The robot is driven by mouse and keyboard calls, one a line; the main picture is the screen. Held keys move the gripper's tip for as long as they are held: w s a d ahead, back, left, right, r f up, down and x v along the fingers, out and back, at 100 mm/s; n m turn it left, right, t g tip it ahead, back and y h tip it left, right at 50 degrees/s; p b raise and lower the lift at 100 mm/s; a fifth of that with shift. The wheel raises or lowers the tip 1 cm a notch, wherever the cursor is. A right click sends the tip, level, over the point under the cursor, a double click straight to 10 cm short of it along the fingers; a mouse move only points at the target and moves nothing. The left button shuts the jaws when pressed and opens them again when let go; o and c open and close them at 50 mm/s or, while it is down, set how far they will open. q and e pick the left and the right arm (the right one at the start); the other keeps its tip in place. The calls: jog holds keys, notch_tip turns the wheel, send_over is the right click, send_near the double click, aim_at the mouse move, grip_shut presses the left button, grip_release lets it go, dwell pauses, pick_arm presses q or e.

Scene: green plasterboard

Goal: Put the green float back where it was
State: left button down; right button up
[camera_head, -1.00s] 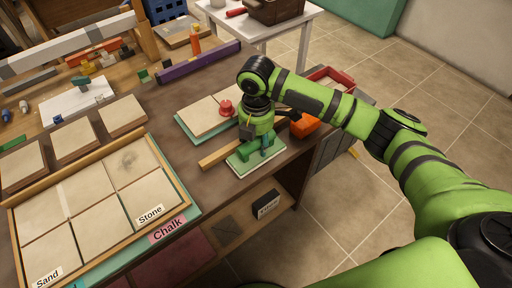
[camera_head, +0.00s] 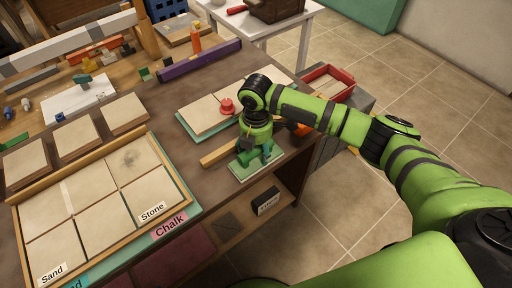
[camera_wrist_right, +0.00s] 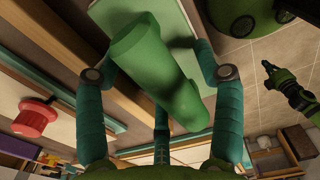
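The green float (camera_head: 243,174) has a pale flat base and a green handle. It is at the front right edge of the workbench, under my right gripper (camera_head: 256,153). In the right wrist view the thick green handle (camera_wrist_right: 160,70) lies slantwise between the teal fingers of my right gripper (camera_wrist_right: 160,65), and the pale base shows behind it. The fingers bend in around the handle from both sides, closed on it. Whether the base touches the bench is hard to tell.
A wooden strip (camera_head: 217,154) lies close to the float's left. Behind it is a teal-edged board (camera_head: 198,115) with a red knob (camera_head: 228,105). A framed tile tray (camera_head: 110,203) fills the left. A red bin (camera_head: 345,74) stands behind the arm. Open floor lies right.

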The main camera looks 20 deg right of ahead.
notch_tip(320, 180, up, 12)
jog(key=shift+r+b, duration=0.2)
jog(key=shift+b, duration=0.7)
